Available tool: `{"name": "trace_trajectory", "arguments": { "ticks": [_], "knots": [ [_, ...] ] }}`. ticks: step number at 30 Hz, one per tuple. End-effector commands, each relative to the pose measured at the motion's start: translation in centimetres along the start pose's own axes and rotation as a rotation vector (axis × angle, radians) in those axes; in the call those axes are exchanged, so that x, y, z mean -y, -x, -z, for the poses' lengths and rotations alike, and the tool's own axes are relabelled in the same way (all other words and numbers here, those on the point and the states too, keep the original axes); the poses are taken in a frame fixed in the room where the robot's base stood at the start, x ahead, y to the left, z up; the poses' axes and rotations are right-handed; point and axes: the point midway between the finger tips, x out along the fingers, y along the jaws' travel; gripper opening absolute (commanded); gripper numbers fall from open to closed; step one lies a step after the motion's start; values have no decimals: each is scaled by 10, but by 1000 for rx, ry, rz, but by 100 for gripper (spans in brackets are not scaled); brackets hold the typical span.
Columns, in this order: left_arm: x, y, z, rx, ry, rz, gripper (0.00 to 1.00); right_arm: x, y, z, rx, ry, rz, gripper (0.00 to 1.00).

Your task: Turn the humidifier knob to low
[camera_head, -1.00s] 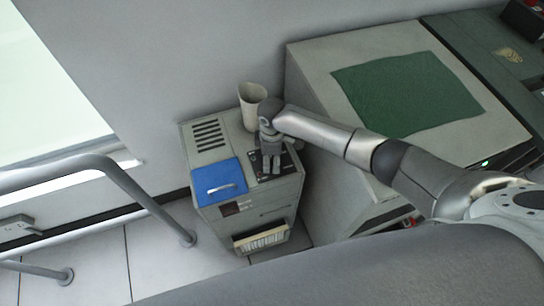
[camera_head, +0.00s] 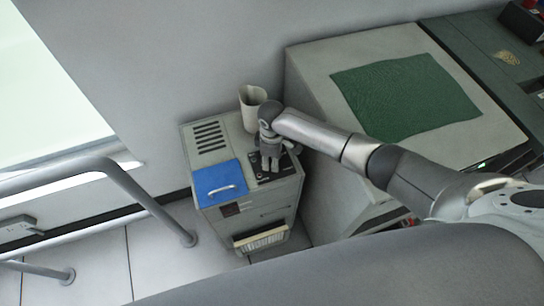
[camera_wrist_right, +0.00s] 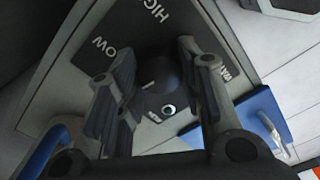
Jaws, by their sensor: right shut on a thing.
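The humidifier (camera_head: 212,157) is a grey cabinet with a blue lid, against the wall. Its dark control panel (camera_head: 256,179) is partly hidden by my right gripper (camera_head: 270,163), which points down onto it. In the right wrist view, the dark round knob (camera_wrist_right: 158,74) with a pale pointer line is between the two fingers of the gripper (camera_wrist_right: 157,82). The fingers are closed around it. White lettering by the knob includes HIGH (camera_wrist_right: 152,12) and a partly covered LOW (camera_wrist_right: 116,48). Which mark the pointer line meets is hard to tell. My left gripper is not in view.
A pale cup-like vessel (camera_head: 251,104) stands at the back of the humidifier, close to my right wrist. A large grey machine with a green cloth (camera_head: 407,94) stands to the right. A metal rail (camera_head: 125,180) is at the left.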

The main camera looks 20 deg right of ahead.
Motion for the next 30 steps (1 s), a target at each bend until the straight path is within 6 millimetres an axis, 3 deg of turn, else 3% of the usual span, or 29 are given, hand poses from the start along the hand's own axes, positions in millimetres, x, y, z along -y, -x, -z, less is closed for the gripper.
{"name": "trace_trajectory", "arguments": {
  "ticks": [15,30],
  "knots": [
    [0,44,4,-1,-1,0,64,2,3,1,0,-472,4,11],
    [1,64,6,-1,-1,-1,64,1,1,0,1,-822,2,11]
  ]
}}
